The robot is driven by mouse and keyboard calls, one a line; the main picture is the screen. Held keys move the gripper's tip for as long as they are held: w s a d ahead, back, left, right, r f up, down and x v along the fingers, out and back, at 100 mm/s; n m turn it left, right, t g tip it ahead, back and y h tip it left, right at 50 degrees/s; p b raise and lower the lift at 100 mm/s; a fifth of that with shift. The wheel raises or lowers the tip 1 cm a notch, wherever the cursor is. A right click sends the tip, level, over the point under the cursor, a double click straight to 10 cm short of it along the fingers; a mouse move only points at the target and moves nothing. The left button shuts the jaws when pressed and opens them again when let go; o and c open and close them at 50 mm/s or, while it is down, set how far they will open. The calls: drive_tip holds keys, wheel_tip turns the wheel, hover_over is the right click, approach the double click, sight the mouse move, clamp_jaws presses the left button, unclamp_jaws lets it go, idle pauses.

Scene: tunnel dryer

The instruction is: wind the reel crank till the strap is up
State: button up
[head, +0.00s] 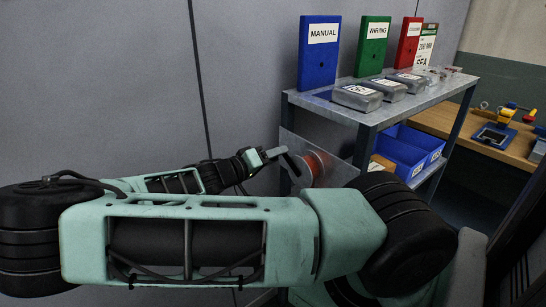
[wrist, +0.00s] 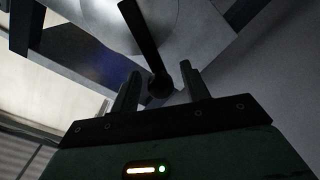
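The reel (head: 318,166) sits on a grey plate at the near end of the metal shelf unit, with a reddish-orange band on it. In the wrist view, the reel's round grey face (wrist: 185,18) fills the upper part. The dark crank (head: 291,166) stands out from the reel; it also shows in the wrist view (wrist: 145,35), running down to a rounded handle end. My gripper (head: 274,153) is at the crank. In the wrist view its fingers (wrist: 159,92) stand apart on either side of the handle end, with gaps showing. The strap's hanging end is not visible.
The shelf unit (head: 440,92) carries blue, green and red binders and several small labelled boxes. A blue bin (head: 410,150) sits on its lower shelf. A wooden bench (head: 440,122) with tools stands behind at right. A grey wall (head: 120,80) is at left.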

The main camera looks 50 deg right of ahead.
drive_tip(key=shift+a, duration=0.1)
drive_tip(key=f+b+v, duration=0.1)
drive_tip(key=b+v, duration=0.2)
drive_tip(key=v, duration=1.4)
drive_tip(key=shift+r+b, duration=0.4)
drive_tip(key=shift+r, duration=0.1)
drive_tip(key=shift+a+f, duration=0.1)
